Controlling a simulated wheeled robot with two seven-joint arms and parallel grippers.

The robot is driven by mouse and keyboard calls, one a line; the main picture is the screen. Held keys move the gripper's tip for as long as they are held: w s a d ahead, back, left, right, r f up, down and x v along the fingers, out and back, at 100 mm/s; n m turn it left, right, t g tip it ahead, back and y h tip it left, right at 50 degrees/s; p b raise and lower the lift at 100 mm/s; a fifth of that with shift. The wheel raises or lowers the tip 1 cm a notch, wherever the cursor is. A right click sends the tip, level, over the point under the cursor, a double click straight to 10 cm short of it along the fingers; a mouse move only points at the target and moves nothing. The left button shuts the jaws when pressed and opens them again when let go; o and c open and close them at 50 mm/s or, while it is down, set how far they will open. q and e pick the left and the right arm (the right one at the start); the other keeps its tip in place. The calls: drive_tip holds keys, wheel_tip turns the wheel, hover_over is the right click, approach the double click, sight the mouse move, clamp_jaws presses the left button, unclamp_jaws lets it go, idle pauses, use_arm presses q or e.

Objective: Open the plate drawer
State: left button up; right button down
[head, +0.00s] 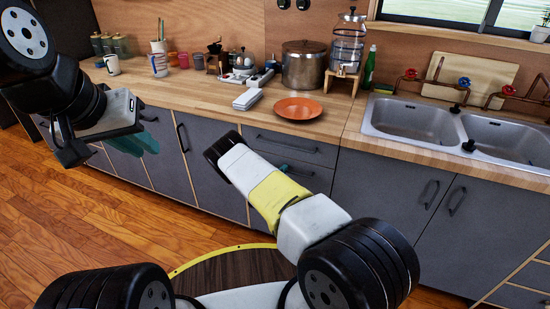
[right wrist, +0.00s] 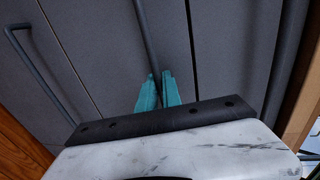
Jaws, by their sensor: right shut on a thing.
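The grey drawer fronts (head: 268,138) sit under the wooden counter, one above another, each with a dark bar handle. They look closed and flush. My right gripper (right wrist: 158,92) is shut on a drawer handle (right wrist: 146,35), with the bar between its teal fingers in the right wrist view. In the head view my right arm hides most of this gripper; a bit of teal (head: 284,168) shows at the second drawer front from the top. My left gripper (head: 135,144) hangs before the left cabinets, touching nothing visible; its finger gap is unclear. No plates show inside a drawer.
An orange plate (head: 298,109) lies on the counter (head: 215,93) above the drawers. A large pot (head: 304,68) stands behind it, and a double sink (head: 415,120) is at the right.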

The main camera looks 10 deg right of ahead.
drive_tip(key=f+v, duration=0.2)
drive_tip(key=v, duration=1)
drive_tip(key=s+f+v, duration=0.1)
drive_tip(key=f+v, duration=0.2)
drive_tip(key=v, duration=1)
drive_tip(key=f+v, duration=0.2)
drive_tip(key=v, duration=1.1)
drive_tip(key=shift+s+a+f, duration=0.2)
drive_tip(key=shift+a+f, duration=0.15)
drive_tip(key=c, duration=1.8)
unclamp_jaws()
